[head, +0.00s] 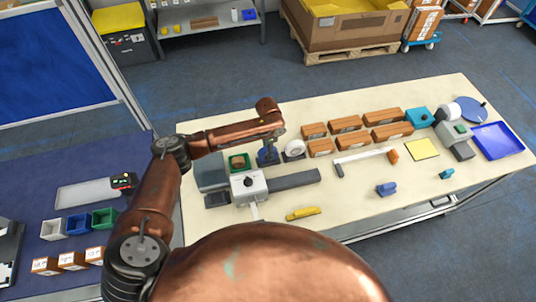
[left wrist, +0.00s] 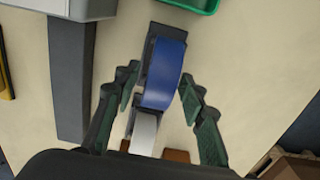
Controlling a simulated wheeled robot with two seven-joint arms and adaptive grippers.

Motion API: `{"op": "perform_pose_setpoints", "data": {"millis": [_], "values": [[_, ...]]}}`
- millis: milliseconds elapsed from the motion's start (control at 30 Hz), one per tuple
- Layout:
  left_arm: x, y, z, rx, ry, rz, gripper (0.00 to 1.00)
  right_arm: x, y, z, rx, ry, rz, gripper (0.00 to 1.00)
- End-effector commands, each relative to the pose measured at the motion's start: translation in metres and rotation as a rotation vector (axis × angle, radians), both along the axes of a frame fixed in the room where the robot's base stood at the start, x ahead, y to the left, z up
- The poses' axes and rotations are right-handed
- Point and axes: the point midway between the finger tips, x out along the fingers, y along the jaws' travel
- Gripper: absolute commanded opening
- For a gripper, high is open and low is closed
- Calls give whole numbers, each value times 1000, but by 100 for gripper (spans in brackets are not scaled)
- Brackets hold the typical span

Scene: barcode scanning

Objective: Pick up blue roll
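The blue roll (head: 268,157) stands in a dark holder on the cream table, at the end of my left arm. In the left wrist view the blue roll (left wrist: 164,74) sits upper middle, with my left gripper's fingers (left wrist: 158,86) open on either side of its near part. I cannot tell whether either finger touches it. In the head view my left gripper (head: 276,138) is over the roll and mostly hidden by the arm. My right gripper is not in view.
A white roll (head: 295,147) stands right beside the blue one. A green bin (head: 239,162) is to its left, and a grey-white device (head: 248,187) with a dark bar (head: 292,180) is in front. Several brown boxes (head: 347,124) lie to the right.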

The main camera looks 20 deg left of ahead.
Motion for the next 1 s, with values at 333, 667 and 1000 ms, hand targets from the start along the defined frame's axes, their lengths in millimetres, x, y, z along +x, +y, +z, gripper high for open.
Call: {"op": "perform_pose_setpoints", "data": {"millis": [333, 667, 1000], "values": [[0, 0, 0, 0, 0, 0, 12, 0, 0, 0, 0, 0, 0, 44], [0, 0, 1, 0, -1, 0, 0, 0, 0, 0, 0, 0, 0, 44], [1, 0, 11, 0, -1, 0, 0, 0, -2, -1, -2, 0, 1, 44]]}}
